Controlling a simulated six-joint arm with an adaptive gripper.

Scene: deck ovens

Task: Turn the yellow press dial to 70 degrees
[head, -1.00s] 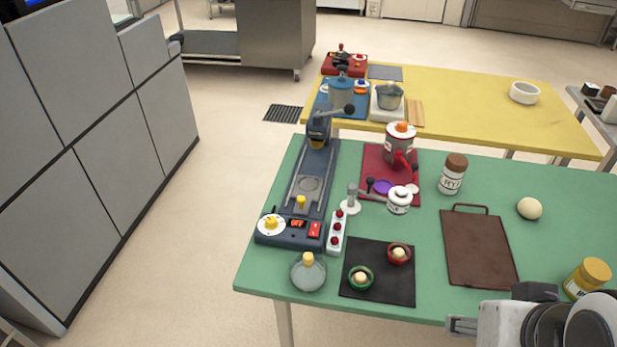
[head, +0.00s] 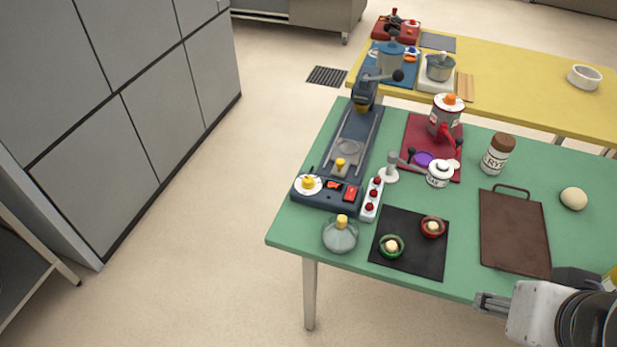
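The yellow press dial (head: 308,182) is a yellow knob on a round white scale at the front left corner of the dark blue press (head: 325,199). The scale's marks are too small to read. An orange-red switch and a red switch sit to its right on the same panel. The press has a rail bed running back to an upright head with a black-knobbed lever (head: 397,75). My gripper (head: 481,301) is at the lower right, by the green table's front edge, well apart from the dial. I cannot tell how its fingers stand.
A strip with red buttons (head: 371,199) stands right of the panel, with a glass jar (head: 340,236) in front. A black mat (head: 410,252) with two small bowls and a brown board (head: 514,240) lie between dial and gripper. Floor left of the table is clear.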

